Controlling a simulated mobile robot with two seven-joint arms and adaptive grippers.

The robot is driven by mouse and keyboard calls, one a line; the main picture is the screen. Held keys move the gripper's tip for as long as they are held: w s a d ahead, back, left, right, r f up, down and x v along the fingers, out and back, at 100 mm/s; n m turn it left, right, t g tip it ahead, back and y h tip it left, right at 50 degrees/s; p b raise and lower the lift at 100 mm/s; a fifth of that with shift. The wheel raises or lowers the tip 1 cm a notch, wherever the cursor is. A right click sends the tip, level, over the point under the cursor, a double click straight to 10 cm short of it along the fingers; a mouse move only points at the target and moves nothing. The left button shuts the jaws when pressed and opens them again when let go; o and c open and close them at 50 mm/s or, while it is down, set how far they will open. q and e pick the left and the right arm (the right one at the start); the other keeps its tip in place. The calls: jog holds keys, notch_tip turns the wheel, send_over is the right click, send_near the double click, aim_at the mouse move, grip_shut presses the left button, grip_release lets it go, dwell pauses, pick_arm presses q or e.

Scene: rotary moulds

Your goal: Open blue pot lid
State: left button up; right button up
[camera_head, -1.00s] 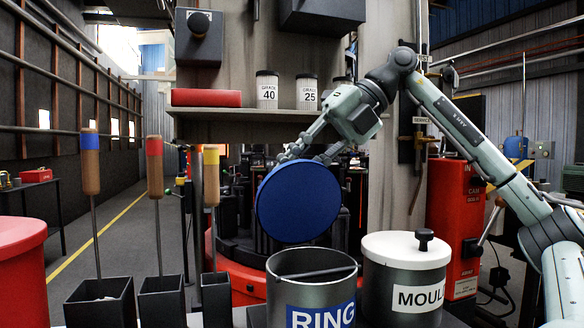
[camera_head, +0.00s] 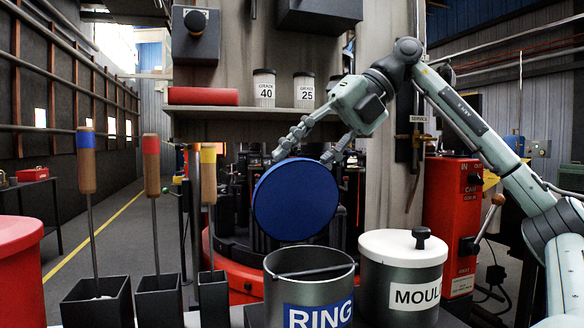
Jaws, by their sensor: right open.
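The blue lid (camera_head: 295,199) stands nearly upright, its round face towards me, behind and above the grey pot labelled RING (camera_head: 310,284). The pot's mouth is uncovered, with a dark rod lying across it. Whether the lid touches the pot's back rim is hard to tell. My right gripper (camera_head: 307,154) is open at the lid's top edge, its fingers spread to either side and partly behind the lid. Contact with the lid cannot be made out. My left gripper is not in view.
A grey pot labelled MOULD with a white lid (camera_head: 385,247) stands close on the right. Dark holders (camera_head: 100,308) with several handled tools stand on the left. A shelf (camera_head: 250,112) with GRADE canisters is behind. A red cabinet (camera_head: 452,225) is at right.

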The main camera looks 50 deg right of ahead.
jog(key=v, duration=1)
